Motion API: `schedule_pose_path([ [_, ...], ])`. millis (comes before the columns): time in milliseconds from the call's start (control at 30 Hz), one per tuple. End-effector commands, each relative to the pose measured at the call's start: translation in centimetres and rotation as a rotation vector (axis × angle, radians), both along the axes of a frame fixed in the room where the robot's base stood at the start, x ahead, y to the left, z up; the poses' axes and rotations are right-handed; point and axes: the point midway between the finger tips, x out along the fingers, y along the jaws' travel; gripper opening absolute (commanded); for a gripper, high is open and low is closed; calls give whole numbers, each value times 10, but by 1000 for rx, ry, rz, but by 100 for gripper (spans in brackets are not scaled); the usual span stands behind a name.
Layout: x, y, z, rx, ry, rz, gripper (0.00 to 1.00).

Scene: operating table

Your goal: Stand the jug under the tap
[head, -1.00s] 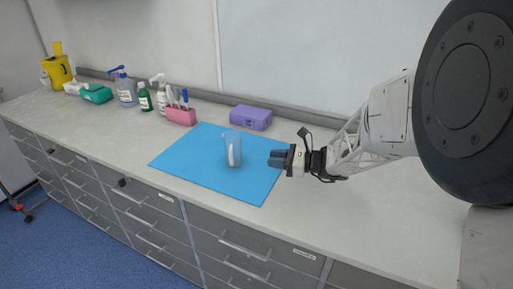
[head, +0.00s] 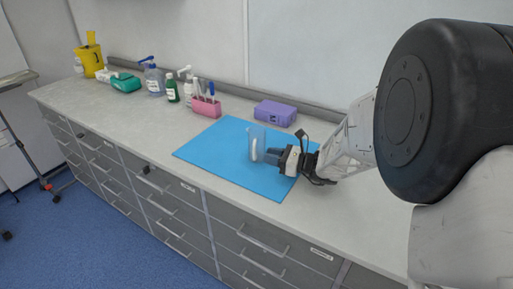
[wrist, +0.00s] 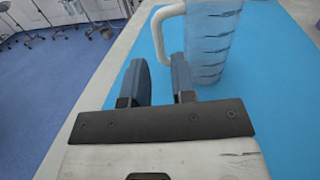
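A clear jug (head: 256,141) with a white handle stands upright on the blue mat (head: 215,149). My gripper (head: 270,155) is low over the mat, close at the jug's right side in the head view. In the wrist view its two fingers (wrist: 158,68) are apart, with the handle's lower end showing between their tips. I cannot tell if they touch it. I make out no tap.
A purple box (head: 275,113) and a pink holder with pens (head: 206,107) stand behind the mat. Bottles (head: 153,80), a green pack (head: 126,83) and a yellow container (head: 92,60) stand farther left. The counter's front edge runs just before the mat.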

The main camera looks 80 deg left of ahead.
Motion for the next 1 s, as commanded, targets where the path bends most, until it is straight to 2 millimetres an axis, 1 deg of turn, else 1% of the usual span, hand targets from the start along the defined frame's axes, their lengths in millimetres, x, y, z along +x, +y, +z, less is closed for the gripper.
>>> schedule_pose_path([
  [133,-7,5,0,-1,-1,0,24],
  [433,-8,5,0,0,0,0,24],
  [567,-11,7,0,1,-1,1,24],
  [1000,-47,31,2,1,-1,1,24],
])
